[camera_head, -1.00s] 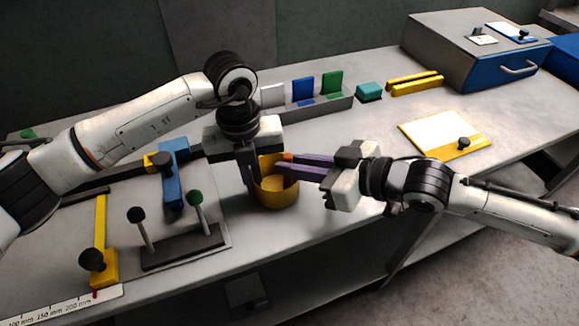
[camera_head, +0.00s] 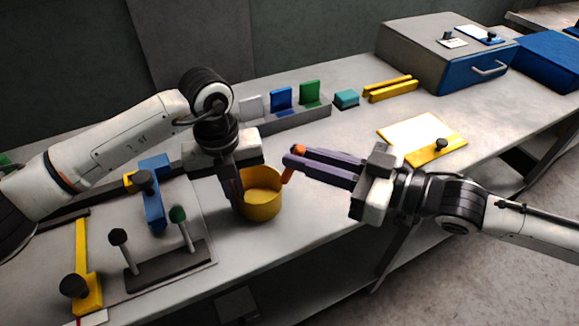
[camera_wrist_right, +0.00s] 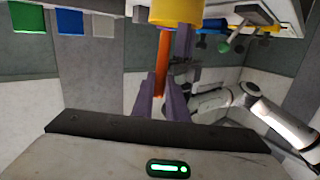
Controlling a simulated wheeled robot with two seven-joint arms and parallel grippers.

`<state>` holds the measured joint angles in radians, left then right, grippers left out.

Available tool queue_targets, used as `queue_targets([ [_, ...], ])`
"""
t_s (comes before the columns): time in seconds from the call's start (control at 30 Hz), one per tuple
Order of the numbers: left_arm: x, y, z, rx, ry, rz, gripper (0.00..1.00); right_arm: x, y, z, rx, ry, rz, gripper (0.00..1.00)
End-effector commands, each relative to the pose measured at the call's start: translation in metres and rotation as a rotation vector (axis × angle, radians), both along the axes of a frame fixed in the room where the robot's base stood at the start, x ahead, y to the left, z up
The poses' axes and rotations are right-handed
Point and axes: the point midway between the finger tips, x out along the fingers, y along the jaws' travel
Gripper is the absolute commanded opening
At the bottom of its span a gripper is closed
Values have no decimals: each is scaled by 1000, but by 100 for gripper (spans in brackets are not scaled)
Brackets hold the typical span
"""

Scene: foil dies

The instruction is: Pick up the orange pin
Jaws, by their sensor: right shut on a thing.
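The orange pin (camera_head: 288,174) is held between the purple fingertips of my right gripper (camera_head: 294,158). Its top shows above the fingers and its lower part hangs at the right rim of the yellow cup (camera_head: 262,208). In the right wrist view the pin (camera_wrist_right: 162,55) runs between the two fingers (camera_wrist_right: 160,98), with the yellow cup (camera_wrist_right: 176,10) at the top. My left gripper (camera_head: 232,190) points down at the cup's left side. Its fingers are partly hidden, so I cannot tell whether they grip the wall.
A fixture with two knobbed posts (camera_head: 168,268) and a blue clamp (camera_head: 155,205) lie left of the cup. A rack with coloured blocks (camera_head: 300,116) stands behind. A yellow-edged board (camera_head: 436,155) lies at right. The bench is clear in front of the cup.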

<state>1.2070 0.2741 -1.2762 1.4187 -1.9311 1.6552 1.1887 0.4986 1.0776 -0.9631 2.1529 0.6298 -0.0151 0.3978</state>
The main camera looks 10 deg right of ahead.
Motion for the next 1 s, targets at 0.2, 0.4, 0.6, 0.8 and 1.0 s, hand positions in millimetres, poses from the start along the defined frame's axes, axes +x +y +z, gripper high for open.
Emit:
queue_targets([
  [0.2, 0, 0, 0, 0, 0, 0, 0, -33, -46, -6, -9, 13, -4, 0],
  [0.4, 0, 0, 0, 0, 0, 0, 0, -61, -81, -6, -10, 15, 0, 0],
  [0.6, 0, 0, 0, 0, 0, 0, 0, -84, -114, -5, -10, 13, 1, 0],
  [0.8, 0, 0, 0, 0, 0, 0, 0, -96, -131, 5, -88, 61, 2, 0],
  [1.0, 0, 0, 0, 0, 0, 0, 0, -106, -145, 12, -175, 125, -1, 0],
])
